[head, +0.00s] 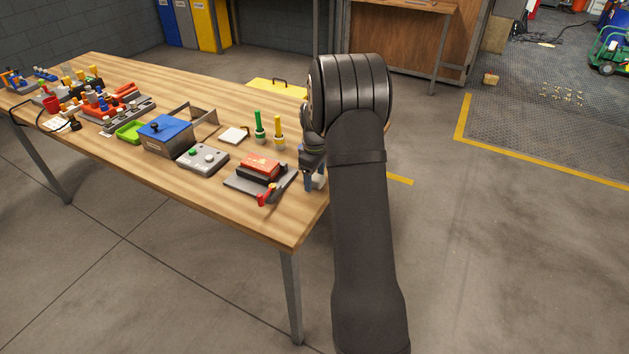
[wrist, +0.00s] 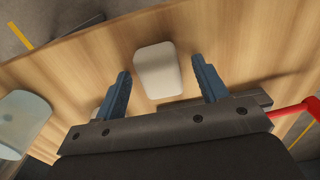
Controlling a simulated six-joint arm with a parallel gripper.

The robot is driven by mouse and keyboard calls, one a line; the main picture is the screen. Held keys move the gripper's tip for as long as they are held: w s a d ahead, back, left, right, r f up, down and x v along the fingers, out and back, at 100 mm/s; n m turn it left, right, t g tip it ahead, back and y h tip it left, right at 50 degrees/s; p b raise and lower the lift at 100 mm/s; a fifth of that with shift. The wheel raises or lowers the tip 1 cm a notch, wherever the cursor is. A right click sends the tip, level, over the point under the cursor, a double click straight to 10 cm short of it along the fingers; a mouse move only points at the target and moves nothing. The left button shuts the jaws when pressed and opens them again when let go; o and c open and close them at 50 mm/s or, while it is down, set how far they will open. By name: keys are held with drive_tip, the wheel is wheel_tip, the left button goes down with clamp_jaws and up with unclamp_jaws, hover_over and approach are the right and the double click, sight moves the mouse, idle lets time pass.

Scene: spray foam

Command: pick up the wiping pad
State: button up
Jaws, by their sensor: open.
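An off-white block with rounded edges, which looks like the wiping pad (wrist: 158,72), lies on the wooden table in the wrist view. In the head view it shows as a small white shape (head: 319,182) near the table's right end, partly hidden by my gripper (head: 309,180). In the wrist view my gripper (wrist: 160,66) is open, with one blue finger on each side of the pad. There is a visible gap between each finger and the pad. I cannot tell how far above the table the fingertips are.
A grey base with a red block (head: 260,167) and a red handle (head: 266,195) stands close left of my gripper. Green (head: 259,130) and yellow (head: 279,130) upright pieces stand behind. A translucent pale object (wrist: 22,122) is at the wrist view's left. The table edge (wrist: 90,32) is near.

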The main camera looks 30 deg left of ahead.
drive_tip(key=shift+f, duration=0.1)
drive_tip(key=c, duration=1)
drive_tip(key=shift+c, duration=0.3)
drive_tip(key=shift+r, duration=0.6)
drive_tip(key=r, duration=0.2)
drive_tip(key=d+r, duration=0.1)
drive_tip(key=shift+w+r, duration=0.1)
drive_tip(key=shift+r, duration=0.25)
drive_tip(key=d+r, duration=0.6)
drive_tip(key=d, duration=0.4)
drive_tip(key=shift+w+d, duration=0.2)
drive_tip(key=shift+d, duration=0.1)
